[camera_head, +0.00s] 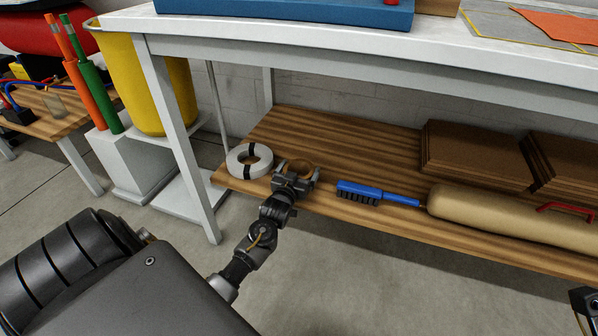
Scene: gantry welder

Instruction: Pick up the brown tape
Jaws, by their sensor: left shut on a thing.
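The brown tape (302,163) is a small brown roll on the front part of the wooden lower shelf, partly hidden by my left gripper. My left gripper (298,174) reaches in from the front, with its fingers on both sides of the roll. It is shut on the brown tape. I cannot tell whether the roll touches the shelf or is slightly above it. At the lower right edge, a dark piece of what seems to be my right arm's end shows, cut off by the frame.
A white roll with black bands (239,161) lies just left of the tape. A blue brush (362,193) and a long tan roll (500,214) lie to the right. Brown boards (470,150) are stacked behind. The white tabletop (300,25) overhangs the shelf; a table leg (180,140) stands left.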

